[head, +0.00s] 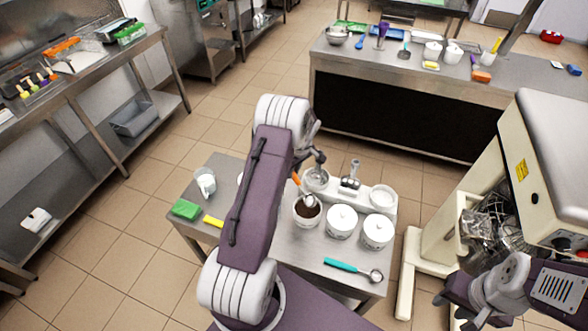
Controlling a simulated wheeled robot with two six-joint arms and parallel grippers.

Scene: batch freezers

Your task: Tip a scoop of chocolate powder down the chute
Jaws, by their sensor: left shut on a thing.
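An open white tub of dark brown powder (306,221) stands on the small steel table. My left gripper (314,166) is above and behind it, shut on a scoop with an orange handle (296,181). The scoop's metal bowl (309,200) is at the powder, inside the tub's rim; whether it holds powder is too small to tell. My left arm hides part of the table. The cream machine (535,150) stands at the right with a wire-and-metal opening; I cannot make out the chute clearly. My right gripper (447,303) is low at the right, its fingers unclear.
Two lidded white tubs (341,222) stand right of the powder tub. A teal-handled scoop (350,269) lies in front. A steel bowl (317,180) and a metal tool (350,178) are behind. A green sponge (185,209) and a jug (205,181) are at the left.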

